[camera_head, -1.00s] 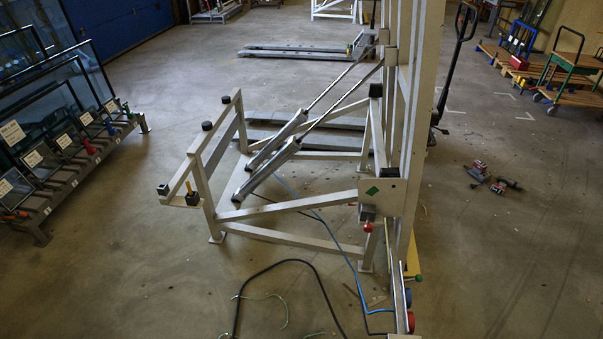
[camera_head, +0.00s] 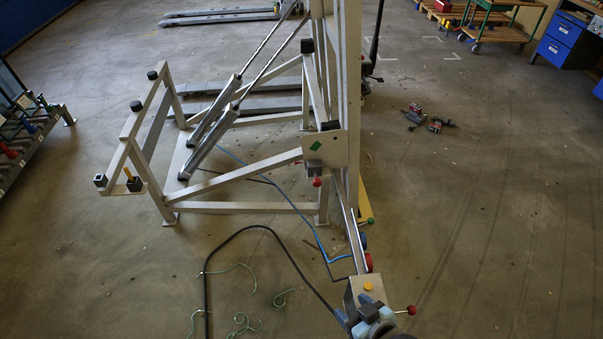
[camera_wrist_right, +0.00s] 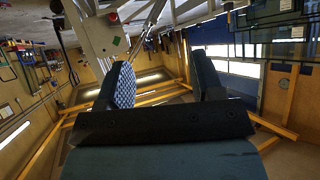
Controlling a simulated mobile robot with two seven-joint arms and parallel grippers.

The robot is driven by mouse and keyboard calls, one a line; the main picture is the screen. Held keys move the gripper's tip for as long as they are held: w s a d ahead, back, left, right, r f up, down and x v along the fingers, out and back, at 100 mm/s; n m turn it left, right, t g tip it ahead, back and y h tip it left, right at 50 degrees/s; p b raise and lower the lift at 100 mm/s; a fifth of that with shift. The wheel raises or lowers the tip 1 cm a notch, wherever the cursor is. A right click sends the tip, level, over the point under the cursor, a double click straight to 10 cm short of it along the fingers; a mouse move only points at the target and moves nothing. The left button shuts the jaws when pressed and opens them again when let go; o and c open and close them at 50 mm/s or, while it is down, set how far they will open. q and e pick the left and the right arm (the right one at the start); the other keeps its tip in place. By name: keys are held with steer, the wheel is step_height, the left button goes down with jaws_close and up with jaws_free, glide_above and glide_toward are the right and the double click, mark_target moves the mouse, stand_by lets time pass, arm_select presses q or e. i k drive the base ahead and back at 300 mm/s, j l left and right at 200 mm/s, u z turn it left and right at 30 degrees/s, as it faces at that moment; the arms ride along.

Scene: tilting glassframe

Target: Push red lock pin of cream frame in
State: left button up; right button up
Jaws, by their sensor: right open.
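The cream frame (camera_head: 347,100) stands upright on its base left of the picture centre in the head view. Its red lock pin (camera_head: 316,181) shows as a small red knob below the plate with the green diamond. A red knob on the frame (camera_wrist_right: 113,17) also shows at the top left in the right wrist view. My right gripper (camera_head: 368,312) is at the bottom of the head view, lower and nearer than the pin and apart from it. Its two fingers (camera_wrist_right: 164,75) are spread with nothing between them. My left gripper is not in view.
A control box with a yellow button (camera_head: 368,287) and a red-ended lever (camera_head: 411,310) stands right by my right gripper. A black cable (camera_head: 206,270) and green cords lie on the floor. Red tools (camera_head: 415,112) lie farther right. The floor at right is mostly clear.

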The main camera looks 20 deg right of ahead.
mark_target(317, 182)
steer(key=i+j+z, duration=0.15)
steer(key=i+j, duration=0.2)
steer(key=i+j+z, duration=0.15)
steer(key=i+j, duration=0.2)
steer(key=j, duration=0.15)
steer(key=i+j+z, duration=0.2)
steer(key=j, duration=0.3)
steer(key=i, duration=0.1)
